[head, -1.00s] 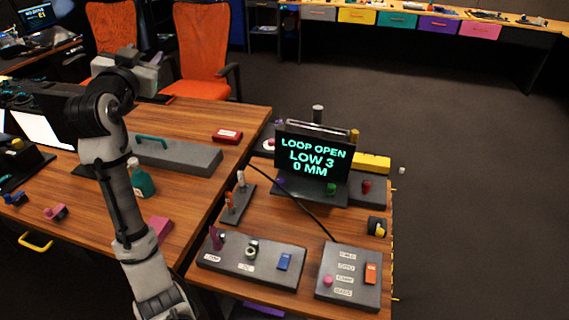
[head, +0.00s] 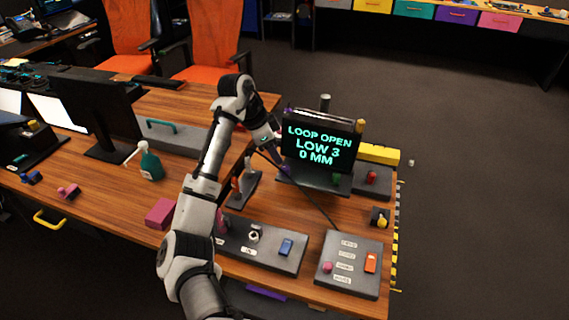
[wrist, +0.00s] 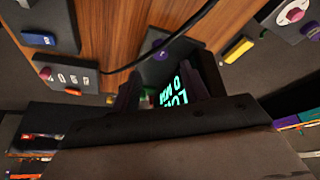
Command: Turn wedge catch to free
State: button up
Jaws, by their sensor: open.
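No part carries a readable wedge catch label, so I cannot tell which one it is. My gripper (head: 276,153) hangs at the left side of the black display (head: 318,148), pointing down. In the wrist view my gripper's dark fingers (wrist: 166,82) are apart, with nothing held between them. A purple knob (wrist: 160,55) on a dark plate shows just beyond the fingertips, apart from them. The display reads LOOP OPEN, LOW 3, 0 MM. A green knob (head: 331,180) and a red knob (head: 372,177) sit right of my gripper. A yellow lever (head: 382,221) is on a small black box.
The front panel (head: 290,262) has a blue rocker (head: 286,247); my arm partly covers its left end. A labelled panel (head: 340,290) has a pink knob and an orange rocker. A black cable crosses the table. A spray bottle (head: 151,166) and magenta block (head: 160,214) stand left.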

aim_at(285, 168)
jog(key=p+x, duration=0.1)
jog(key=x, duration=0.6)
jog(key=shift+d+f, duration=0.15)
grip_shut()
